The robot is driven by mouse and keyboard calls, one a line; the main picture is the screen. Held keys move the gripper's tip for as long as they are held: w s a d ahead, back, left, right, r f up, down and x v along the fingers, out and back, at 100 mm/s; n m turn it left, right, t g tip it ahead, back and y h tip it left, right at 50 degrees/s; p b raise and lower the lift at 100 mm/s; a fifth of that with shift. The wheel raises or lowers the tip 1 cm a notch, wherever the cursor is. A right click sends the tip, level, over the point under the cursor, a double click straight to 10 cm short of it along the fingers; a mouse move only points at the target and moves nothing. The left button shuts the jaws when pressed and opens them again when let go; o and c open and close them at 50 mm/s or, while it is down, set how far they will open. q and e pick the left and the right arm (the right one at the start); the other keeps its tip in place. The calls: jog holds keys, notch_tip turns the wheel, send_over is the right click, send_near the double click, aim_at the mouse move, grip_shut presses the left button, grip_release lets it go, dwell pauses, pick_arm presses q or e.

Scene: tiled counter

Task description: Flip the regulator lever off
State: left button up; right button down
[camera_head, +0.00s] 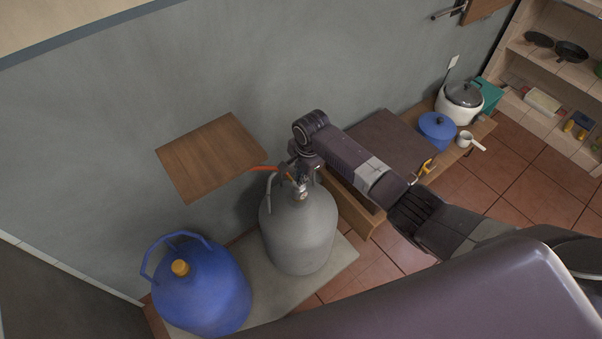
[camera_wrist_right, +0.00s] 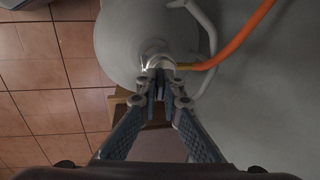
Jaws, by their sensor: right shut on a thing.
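The grey gas cylinder (camera_head: 300,235) stands upright on a pale slab near the wall. The regulator (camera_head: 299,191) sits on top of it with an orange hose (camera_head: 262,168) running left. In the right wrist view the regulator (camera_wrist_right: 158,62) is at the fingertips, and the orange hose (camera_wrist_right: 236,38) leaves it to the right. My right gripper (camera_wrist_right: 158,88) is at the regulator with its fingers close together, shut on a part of it. The lever itself is mostly hidden between the fingers. In the head view my right gripper (camera_head: 303,176) is partly hidden by its wrist. My left gripper is not in view.
A wooden board (camera_head: 211,157) juts from the wall above.

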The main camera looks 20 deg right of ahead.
jog(key=shift+w+f+g, duration=0.1)
jog(key=shift+w+g, duration=0.05)
jog(key=shift+g, duration=0.35)
jog(key=shift+g+h+b, duration=0.3)
jog(key=shift+g+b, duration=0.1)
jog(key=shift+b, duration=0.05)
jog(key=shift+a, duration=0.1)
jog(key=c, duration=2.1)
grip_release()
notch_tip(320, 180, up, 12)
jog(key=shift+s, duration=0.2)
